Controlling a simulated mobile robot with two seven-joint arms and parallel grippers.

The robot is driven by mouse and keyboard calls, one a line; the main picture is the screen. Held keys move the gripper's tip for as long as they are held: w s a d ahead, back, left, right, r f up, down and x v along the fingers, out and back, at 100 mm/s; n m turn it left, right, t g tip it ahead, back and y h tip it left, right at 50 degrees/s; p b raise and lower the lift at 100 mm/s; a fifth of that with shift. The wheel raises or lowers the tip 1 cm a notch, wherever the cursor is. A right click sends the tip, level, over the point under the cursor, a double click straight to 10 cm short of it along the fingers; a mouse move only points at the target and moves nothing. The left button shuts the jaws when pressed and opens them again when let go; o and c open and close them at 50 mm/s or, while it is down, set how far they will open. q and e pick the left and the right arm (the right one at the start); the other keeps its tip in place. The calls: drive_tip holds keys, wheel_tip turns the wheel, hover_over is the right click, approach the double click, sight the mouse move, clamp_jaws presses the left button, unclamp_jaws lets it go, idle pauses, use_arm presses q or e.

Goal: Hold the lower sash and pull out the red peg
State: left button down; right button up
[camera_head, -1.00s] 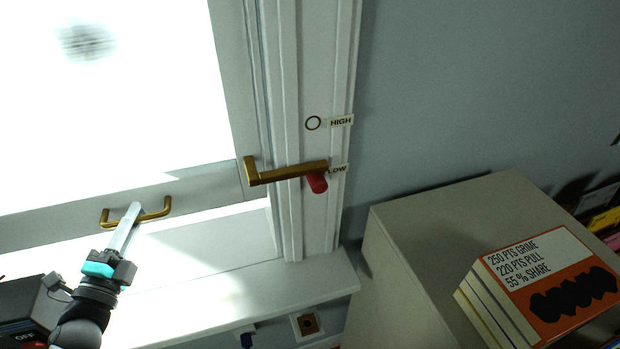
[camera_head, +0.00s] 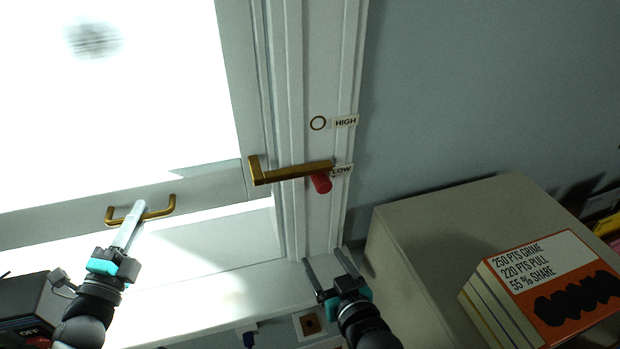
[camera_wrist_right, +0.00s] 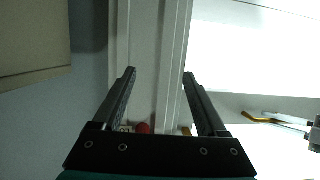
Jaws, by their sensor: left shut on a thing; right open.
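The red peg (camera_head: 321,183) sticks out of the window frame at the LOW label, under the end of a brass bar (camera_head: 290,172). The lower sash (camera_head: 60,216) carries a brass handle (camera_head: 160,211) on its bottom rail. My left gripper (camera_head: 132,218) is shut on that handle. My right gripper (camera_head: 327,262) is open and empty, below the peg and in front of the sill. In the right wrist view the red peg (camera_wrist_right: 143,128) shows partly, low between the open fingers, mostly hidden by the gripper body.
An empty round hole (camera_head: 318,123) is beside the HIGH label (camera_head: 345,121). A beige cabinet (camera_head: 420,225) with orange-covered books (camera_head: 560,285) stands at the right, close to my right gripper. A dark box (camera_head: 25,305) sits at the lower left. The wall between cabinet and frame is bare.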

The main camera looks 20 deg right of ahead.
sight(325, 188)
wheel_tip(325, 188, up, 14)
drive_tip(key=w+d+f+t, duration=0.1)
drive_tip(key=d+t, duration=0.1)
drive_tip(key=t, duration=0.1)
drive_tip(key=shift+m+h, duration=0.3)
drive_tip(key=shift+h, duration=0.1)
drive_tip(key=shift+w+r, duration=0.2)
drive_tip(key=shift+w, duration=3.25)
clamp_jaws()
drive_tip(key=shift+s, duration=0.65)
